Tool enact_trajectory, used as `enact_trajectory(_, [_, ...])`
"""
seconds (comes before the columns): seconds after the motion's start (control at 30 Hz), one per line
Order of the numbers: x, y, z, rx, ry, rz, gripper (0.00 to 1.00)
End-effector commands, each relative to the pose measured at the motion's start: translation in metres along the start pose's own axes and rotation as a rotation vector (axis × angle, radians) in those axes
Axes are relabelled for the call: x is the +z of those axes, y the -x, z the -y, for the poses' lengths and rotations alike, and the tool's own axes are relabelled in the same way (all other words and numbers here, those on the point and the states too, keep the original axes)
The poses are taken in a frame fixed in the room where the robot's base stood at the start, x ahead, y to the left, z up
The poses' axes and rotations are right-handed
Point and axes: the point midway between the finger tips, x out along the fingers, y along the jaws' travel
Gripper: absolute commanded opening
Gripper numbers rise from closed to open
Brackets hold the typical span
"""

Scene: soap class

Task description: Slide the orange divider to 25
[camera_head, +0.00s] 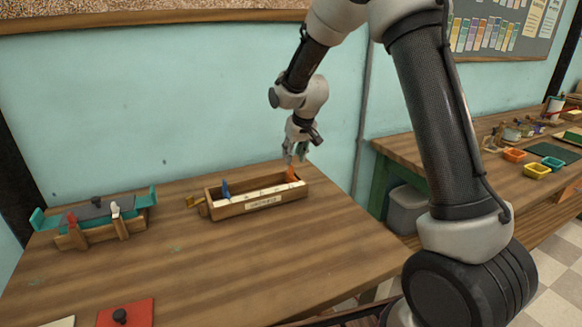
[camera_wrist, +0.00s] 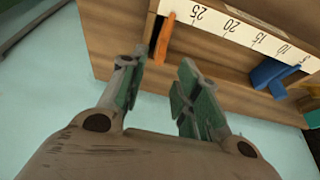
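The orange divider (camera_head: 291,174) stands near the right end of a long wooden box (camera_head: 222,213) on the table. In the wrist view the orange divider (camera_wrist: 163,39) is at the end of the white number scale (camera_wrist: 255,36), a little to the left of the 25 mark, outside the 25-to-10 stretch. My gripper (camera_head: 296,157) is above that end of the box. In the wrist view my gripper (camera_wrist: 158,66) is open, with nothing between its fingers. The orange divider is just beyond the gap between the fingertips, apparently untouched.
A blue divider (camera_head: 225,189) stands toward the box's left end; it also shows in the wrist view (camera_wrist: 272,74). A teal-and-wood device (camera_head: 95,218) is at the left, and a red board (camera_head: 126,312) at the front. The table right of the box is clear.

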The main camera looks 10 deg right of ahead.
Motion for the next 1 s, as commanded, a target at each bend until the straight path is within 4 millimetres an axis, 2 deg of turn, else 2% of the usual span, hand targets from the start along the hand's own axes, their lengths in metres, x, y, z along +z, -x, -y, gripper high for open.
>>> enact_trajectory(0.2, [0.002,-0.039,0.0,0.001,0.001,0.006,0.32])
enact_trajectory(0.33, [0.002,-0.056,0.0,0.001,0.001,0.005,0.32])
enact_trajectory(0.5, [0.001,-0.065,0.0,0.001,0.001,0.003,0.32])
enact_trajectory(0.73, [0.002,-0.066,0.0,0.001,0.001,0.003,0.32])
enact_trajectory(0.9, [0.002,-0.065,0.0,0.001,0.001,0.004,0.01])
enact_trajectory(1.0, [0.002,-0.065,0.0,0.001,0.001,0.004,0.0])
